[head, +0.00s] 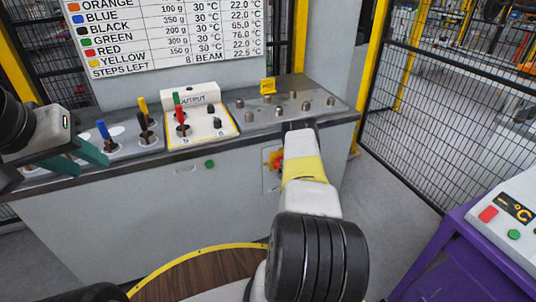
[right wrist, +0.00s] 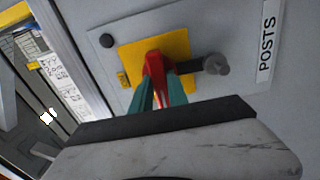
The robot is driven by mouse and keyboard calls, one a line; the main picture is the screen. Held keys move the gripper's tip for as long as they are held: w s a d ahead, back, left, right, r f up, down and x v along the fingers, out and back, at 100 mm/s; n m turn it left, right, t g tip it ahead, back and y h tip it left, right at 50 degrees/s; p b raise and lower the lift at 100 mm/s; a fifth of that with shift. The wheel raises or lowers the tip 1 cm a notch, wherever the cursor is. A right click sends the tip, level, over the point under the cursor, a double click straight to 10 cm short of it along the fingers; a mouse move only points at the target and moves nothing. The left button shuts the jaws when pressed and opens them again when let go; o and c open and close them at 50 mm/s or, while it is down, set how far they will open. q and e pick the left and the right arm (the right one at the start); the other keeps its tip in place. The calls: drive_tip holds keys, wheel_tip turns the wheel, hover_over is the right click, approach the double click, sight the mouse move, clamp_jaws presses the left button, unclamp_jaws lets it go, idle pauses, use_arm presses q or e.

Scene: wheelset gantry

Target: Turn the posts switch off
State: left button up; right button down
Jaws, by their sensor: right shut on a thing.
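The posts switch has a red handle (right wrist: 154,66) on a yellow plate (right wrist: 180,48) in the right wrist view, beside a white "POSTS" label (right wrist: 267,38). In the head view a little of the red and yellow switch (head: 276,160) shows on the console's front, left of my right arm. My right gripper (right wrist: 156,88) is shut on the red handle, with one teal finger on each side. Its fingers are hidden in the head view. My left gripper (head: 80,158) is open and empty by the left end of the console; its teal fingers are apart.
The console top (head: 235,106) carries coloured levers, an output box (head: 190,97) and several metal posts. A chart board (head: 170,35) stands behind. A grey knob (right wrist: 215,64) sits beside the switch. A mesh fence (head: 420,100) and purple stand (head: 465,235) are at right.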

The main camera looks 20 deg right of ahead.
drive_tip(key=shift+s+f+n, duration=0.1)
drive_tip(key=shift+n, duration=0.2)
drive_tip(key=c, duration=1.3)
unclamp_jaws()
drive_tip(key=s, duration=0.7)
drive_tip(key=shift+s, duration=0.4)
drive_tip(key=shift+s, duration=0.1)
